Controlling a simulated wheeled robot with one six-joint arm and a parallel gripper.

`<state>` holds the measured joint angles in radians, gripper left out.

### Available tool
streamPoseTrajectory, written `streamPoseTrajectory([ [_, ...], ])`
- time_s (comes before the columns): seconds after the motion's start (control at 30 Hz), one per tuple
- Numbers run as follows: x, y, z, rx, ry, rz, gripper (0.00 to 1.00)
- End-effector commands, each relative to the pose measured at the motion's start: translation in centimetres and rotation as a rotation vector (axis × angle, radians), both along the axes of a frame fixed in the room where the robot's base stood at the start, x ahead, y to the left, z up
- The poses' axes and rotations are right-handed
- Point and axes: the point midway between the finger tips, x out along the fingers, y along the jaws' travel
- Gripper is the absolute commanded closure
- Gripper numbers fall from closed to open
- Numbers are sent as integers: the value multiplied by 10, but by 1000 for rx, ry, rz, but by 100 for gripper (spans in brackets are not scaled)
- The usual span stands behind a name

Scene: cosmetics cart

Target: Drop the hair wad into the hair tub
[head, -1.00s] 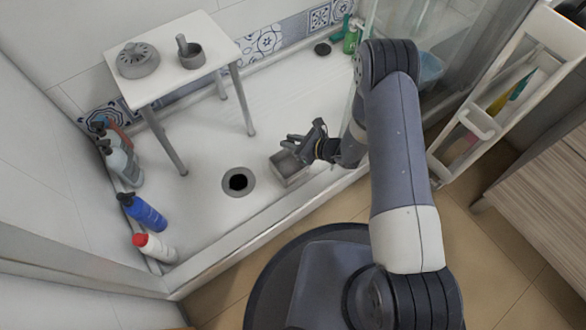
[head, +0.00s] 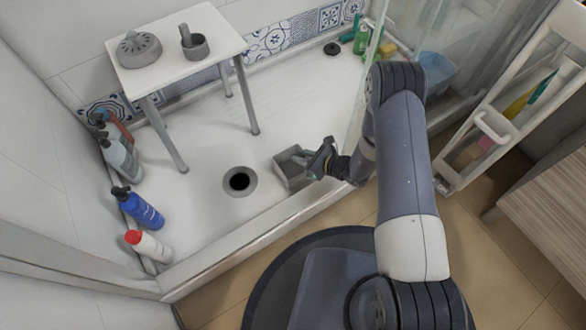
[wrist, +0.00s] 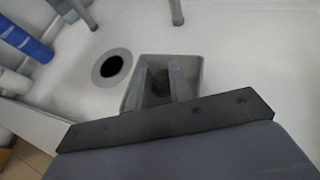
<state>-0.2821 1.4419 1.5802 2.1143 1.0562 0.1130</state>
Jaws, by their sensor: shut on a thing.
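The hair tub (head: 281,171) is a small grey square box standing on the white shower floor, right of the drain hole. My gripper (head: 308,160) is over the tub's right side in the head view, its fingers angled down. In the wrist view the fingers (wrist: 162,82) stand over the tub's opening, with the tub's rim (wrist: 198,62) around them. A dark brownish hair wad (wrist: 160,80) shows between the fingers, which are shut on it. I cannot tell how far above the tub's floor it is. The wad cannot be made out in the head view.
The round drain (head: 240,181) is open, left of the tub. A white stool (head: 205,35) with a grey drain cover (head: 139,50) and a grey cup (head: 194,46) stands at the back. Several bottles, one blue (head: 140,210), line the left wall. A raised sill (head: 270,232) edges the front.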

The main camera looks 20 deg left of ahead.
Motion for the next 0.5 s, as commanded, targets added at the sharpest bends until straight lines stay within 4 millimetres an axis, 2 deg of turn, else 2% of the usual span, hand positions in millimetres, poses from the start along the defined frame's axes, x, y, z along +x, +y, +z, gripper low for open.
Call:
streamPoseTrajectory([
  [0.2,0,0,0,0,0,0,100],
  [0.23,0,0,0,0,0,0,77],
  [0.5,0,0,0,0,0,0,55],
])
